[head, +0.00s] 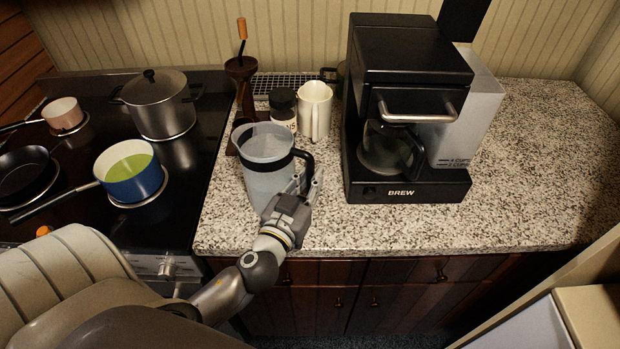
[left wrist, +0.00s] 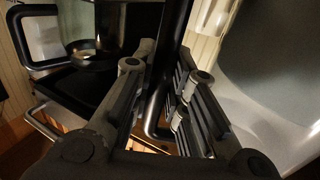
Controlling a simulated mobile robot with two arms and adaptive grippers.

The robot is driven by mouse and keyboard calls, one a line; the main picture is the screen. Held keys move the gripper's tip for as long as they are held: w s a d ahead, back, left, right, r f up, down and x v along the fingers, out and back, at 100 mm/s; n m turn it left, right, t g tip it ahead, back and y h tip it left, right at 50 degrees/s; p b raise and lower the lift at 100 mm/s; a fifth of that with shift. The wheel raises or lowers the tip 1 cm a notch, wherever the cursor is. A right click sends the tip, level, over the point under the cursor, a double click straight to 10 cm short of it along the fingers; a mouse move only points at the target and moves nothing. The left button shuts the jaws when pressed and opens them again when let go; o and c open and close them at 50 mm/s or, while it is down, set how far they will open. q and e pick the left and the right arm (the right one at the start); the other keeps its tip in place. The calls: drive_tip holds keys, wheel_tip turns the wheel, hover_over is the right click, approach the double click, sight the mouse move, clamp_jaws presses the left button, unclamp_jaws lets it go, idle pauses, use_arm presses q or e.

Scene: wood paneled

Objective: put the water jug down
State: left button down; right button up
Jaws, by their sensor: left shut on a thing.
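The water jug (head: 258,180) is a translucent grey pitcher with a black handle, upright at the left part of the speckled counter (head: 540,180). My left gripper (head: 301,190) is at the jug's right side, with its fingers shut on the handle. In the left wrist view the black handle (left wrist: 172,62) runs between the fingers (left wrist: 160,100), and the jug's grey body (left wrist: 275,50) fills the right side. Whether the jug's base touches the counter cannot be told. My right gripper is not in view.
A black coffee maker (head: 405,90) stands right of the jug. A white mug (head: 315,108), a dark-lidded jar (head: 283,108) and a wooden grinder (head: 241,75) stand behind it. The stove (head: 100,215) with several pans is left. Counter right of the coffee maker is clear.

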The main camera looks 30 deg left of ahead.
use_arm(q)
drive_tip(key=c, duration=1.4)
unclamp_jaws()
drive_tip(key=shift+f, duration=0.1)
drive_tip(key=shift+c, duration=0.2)
drive_tip(key=shift+r, duration=0.25)
drive_tip(key=s+d+b, duration=0.1)
drive_tip(key=s+b, duration=0.3)
drive_tip(key=s, duration=0.8)
drive_tip(key=shift+d+b, duration=0.35)
drive_tip(key=shift+b, duration=0.05)
